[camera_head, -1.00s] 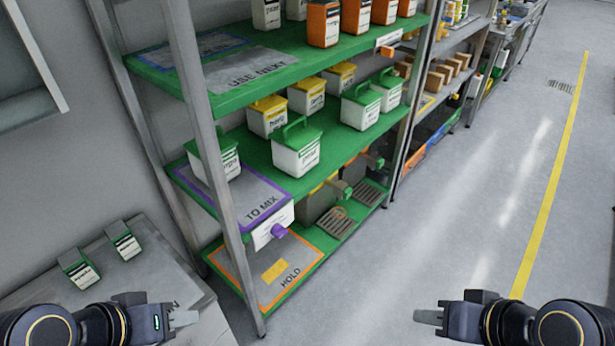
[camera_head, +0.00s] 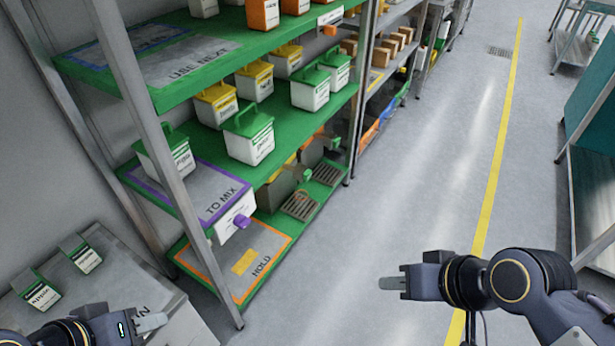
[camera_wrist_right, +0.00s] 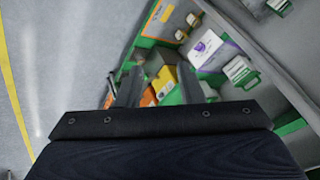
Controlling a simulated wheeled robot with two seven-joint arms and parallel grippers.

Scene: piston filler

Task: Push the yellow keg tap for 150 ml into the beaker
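Two grey kegs sit on the lowest green shelf, a nearer one (camera_head: 277,193) and a farther one (camera_head: 314,152). A small green tap-like part (camera_head: 305,175) shows at the nearer keg's front; I cannot clearly make out a yellow tap. A drip grate (camera_head: 300,206) lies before the nearer keg. A faint small shape on it may be the beaker, too unclear to tell. My right gripper (camera_head: 392,283) is over the aisle floor, apart from the shelf; its fingers stand apart and empty in the right wrist view (camera_wrist_right: 158,90). My left gripper (camera_head: 151,322) is at the lower left, seen side-on.
Metal shelf posts (camera_head: 165,170) stand before the shelves. White tubs with green (camera_head: 250,138) and yellow lids fill the middle shelf. A low grey cabinet (camera_head: 110,290) with two labelled holders is at lower left. A teal-sided bench (camera_head: 592,150) stands right. The aisle floor (camera_head: 400,200) is clear.

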